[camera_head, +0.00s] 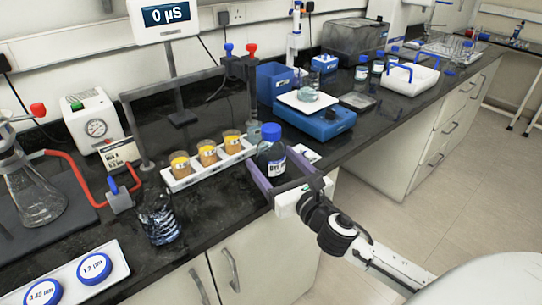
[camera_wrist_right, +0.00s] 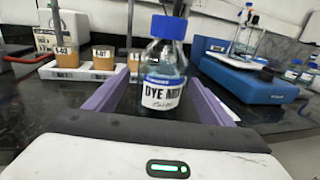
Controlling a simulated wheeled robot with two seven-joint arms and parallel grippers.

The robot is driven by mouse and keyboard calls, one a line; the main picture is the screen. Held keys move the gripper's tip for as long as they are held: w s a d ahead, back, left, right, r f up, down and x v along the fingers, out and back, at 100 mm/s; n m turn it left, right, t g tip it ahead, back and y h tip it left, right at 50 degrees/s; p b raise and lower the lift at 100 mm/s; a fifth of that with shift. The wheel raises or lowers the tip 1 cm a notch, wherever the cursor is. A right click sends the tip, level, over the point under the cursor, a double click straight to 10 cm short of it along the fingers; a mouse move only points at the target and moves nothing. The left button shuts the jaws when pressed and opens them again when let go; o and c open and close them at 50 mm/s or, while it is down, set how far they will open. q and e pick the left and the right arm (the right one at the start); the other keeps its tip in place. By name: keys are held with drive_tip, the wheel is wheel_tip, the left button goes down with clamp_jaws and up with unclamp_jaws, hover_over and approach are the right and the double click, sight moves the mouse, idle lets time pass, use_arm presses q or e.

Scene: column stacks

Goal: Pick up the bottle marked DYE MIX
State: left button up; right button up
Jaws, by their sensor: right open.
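The DYE MIX bottle (camera_head: 271,160) is a clear bottle with a blue cap and a white label, upright on the black bench near its front edge. In the right wrist view the bottle (camera_wrist_right: 160,75) faces me, and its label reads DYE MIX. My right gripper (camera_head: 276,178) is open, with its purple fingers on either side of the bottle. In the right wrist view the fingers of the right gripper (camera_wrist_right: 160,100) show a gap on each side of it. My left gripper is not in view.
A white tray (camera_head: 180,186) with three amber-filled cups stands just left of the bottle. A blue scale (camera_head: 328,125) is behind right. A metal frame (camera_head: 140,130) rises behind the cups. The bench edge is close in front.

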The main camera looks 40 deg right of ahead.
drive_tip(key=shift+w+d, duration=0.1)
drive_tip(key=shift+w, duration=0.7)
drive_tip(key=shift+r, duration=0.15)
drive_tip(key=c, duration=1.5)
